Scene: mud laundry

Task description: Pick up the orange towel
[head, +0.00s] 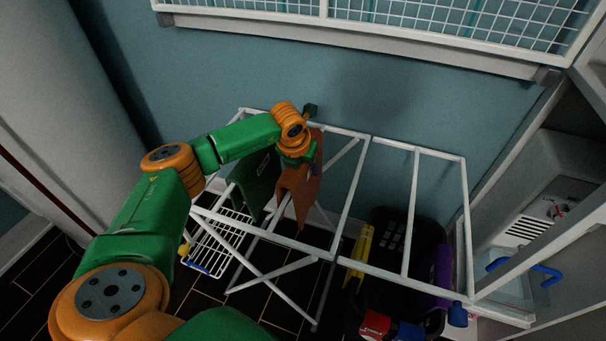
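The orange towel (297,196) hangs over a bar of the white drying rack (440,157), left of the rack's middle. My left arm reaches in from the lower left, and my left gripper (299,157) is at the towel's upper part. The wrist covers some of the towel's top. I cannot tell whether the fingers are open or shut on the cloth. My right gripper is not in view.
A dark green towel (257,184) hangs just left of the orange one. A dark basket (392,235) with colourful items stands under the rack's right side. A white wire shelf (450,22) is above on the blue wall. A white wire basket (213,245) is low left.

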